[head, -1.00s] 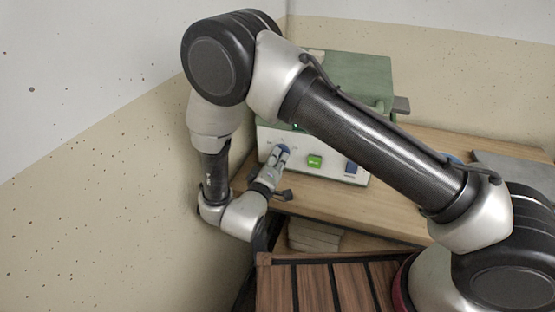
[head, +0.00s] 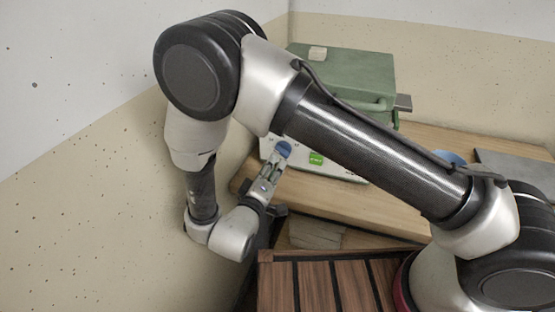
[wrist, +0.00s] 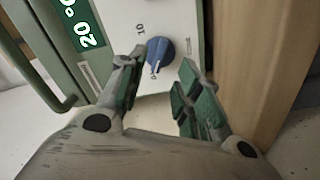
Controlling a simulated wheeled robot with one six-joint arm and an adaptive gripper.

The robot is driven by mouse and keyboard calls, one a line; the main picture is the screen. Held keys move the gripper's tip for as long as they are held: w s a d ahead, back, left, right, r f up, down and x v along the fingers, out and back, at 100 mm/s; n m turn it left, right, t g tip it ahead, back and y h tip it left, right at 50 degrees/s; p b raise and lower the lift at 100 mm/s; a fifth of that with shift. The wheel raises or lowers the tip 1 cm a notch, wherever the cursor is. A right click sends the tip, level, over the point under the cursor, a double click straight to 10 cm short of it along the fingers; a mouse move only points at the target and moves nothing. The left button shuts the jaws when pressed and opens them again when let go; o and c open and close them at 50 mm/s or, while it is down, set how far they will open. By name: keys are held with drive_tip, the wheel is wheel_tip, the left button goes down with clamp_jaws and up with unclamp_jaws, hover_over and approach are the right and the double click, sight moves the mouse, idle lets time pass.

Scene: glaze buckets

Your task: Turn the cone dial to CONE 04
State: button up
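The blue cone dial (head: 283,148) is on the white front panel of a green kiln. In the wrist view the dial (wrist: 160,52) has a white pointer mark at its lower left. A "10" is printed left of it; the small print to its right is too small to read. My gripper (head: 273,162) is in front of the panel, just below the dial. In the wrist view my gripper (wrist: 157,64) is open, one finger on either side of the dial. The fingers appear apart from the dial, holding nothing.
The green kiln (head: 345,72) stands on a wooden table (head: 335,202) near the wall corner. The panel has a green display (head: 316,158), reading about 20 °C in the wrist view. A slatted wooden surface (head: 315,288) is in front. A blue round object (head: 450,157) shows behind my arm.

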drive_tip(key=v, duration=0.6)
idle(0.3)
